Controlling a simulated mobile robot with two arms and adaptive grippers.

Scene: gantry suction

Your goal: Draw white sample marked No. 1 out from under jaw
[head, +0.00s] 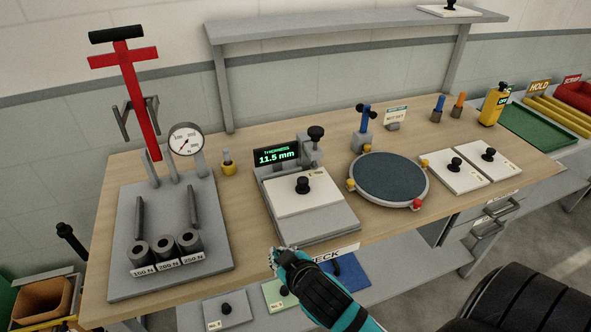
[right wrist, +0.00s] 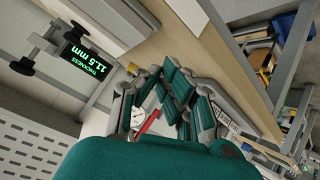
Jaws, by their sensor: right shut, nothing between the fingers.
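The white sample (head: 290,204), a flat plate with a black knob and a small mark at its far right corner, lies on the grey thickness gauge (head: 325,226). Its far edge reaches the jaw (head: 309,154) under the black-topped clamp; whether they touch is unclear. The display (head: 276,155) reads 11.5 mm and also shows in the right wrist view (right wrist: 83,53). My right gripper (head: 273,257) is shut and empty, in front of the gauge's near left corner and apart from the sample. Its fingers also show in the right wrist view (right wrist: 165,95). My left gripper is out of view.
A round dark plate (head: 388,180) stands right of the gauge, with two white knobbed plates (head: 452,178) beyond it. A red-handled press (head: 135,95) with weights (head: 164,249) stands left. Knobbed tiles, one grey (head: 227,311), lie on the shelf below the bench front.

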